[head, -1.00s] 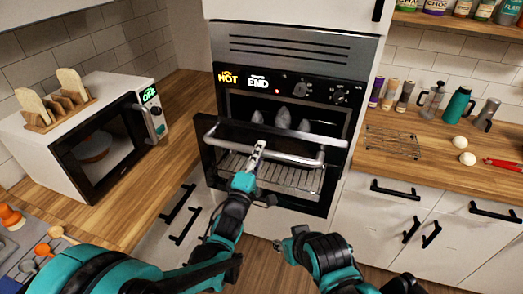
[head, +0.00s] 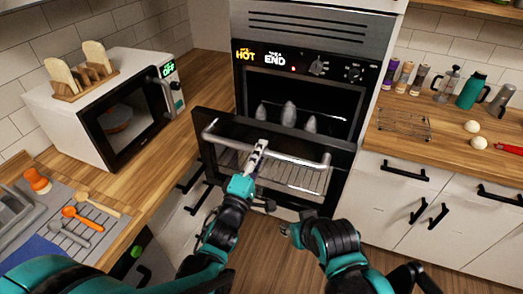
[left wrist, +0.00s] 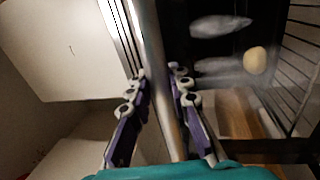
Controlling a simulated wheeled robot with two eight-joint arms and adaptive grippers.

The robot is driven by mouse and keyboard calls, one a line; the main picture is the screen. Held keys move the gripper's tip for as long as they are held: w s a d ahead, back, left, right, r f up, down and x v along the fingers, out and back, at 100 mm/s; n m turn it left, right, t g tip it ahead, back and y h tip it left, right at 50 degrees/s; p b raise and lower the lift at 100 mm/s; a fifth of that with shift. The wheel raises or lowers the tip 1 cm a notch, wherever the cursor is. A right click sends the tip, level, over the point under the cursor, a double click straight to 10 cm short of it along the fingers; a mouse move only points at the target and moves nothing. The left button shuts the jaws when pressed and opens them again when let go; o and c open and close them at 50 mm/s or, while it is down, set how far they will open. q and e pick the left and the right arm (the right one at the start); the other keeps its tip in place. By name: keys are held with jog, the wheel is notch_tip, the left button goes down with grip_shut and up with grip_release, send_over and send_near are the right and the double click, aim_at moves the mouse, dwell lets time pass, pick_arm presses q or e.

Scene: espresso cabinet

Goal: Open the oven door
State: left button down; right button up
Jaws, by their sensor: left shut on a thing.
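The oven door (head: 215,145) is partly open in the head view, hinged at its bottom and tilted out from the oven (head: 262,85). Its silver bar handle (head: 300,159) runs across the front. My left gripper (head: 259,151) is shut on the handle near its middle. In the left wrist view, the handle (left wrist: 152,45) passes between the two fingers of the left gripper (left wrist: 158,88). My right gripper (head: 287,230) is low, in front of and apart from the door; its fingers are too small to read.
Several grey, pointed objects (head: 289,114) are inside the oven above a wire rack. A microwave (head: 95,110) stands on the left counter. White cabinets with black handles (head: 395,172) are on the right. Open wooden floor (head: 262,255) lies below the door.

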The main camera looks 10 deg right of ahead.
pick_arm(q)
jog(key=c, duration=1.4)
grip_release()
jog(key=v, duration=0.7)
jog(key=shift+s, duration=0.25)
jog(key=shift+w+a+f, duration=0.1)
jog(key=shift+a+f, duration=0.05)
jog(key=shift+a, duration=0.05)
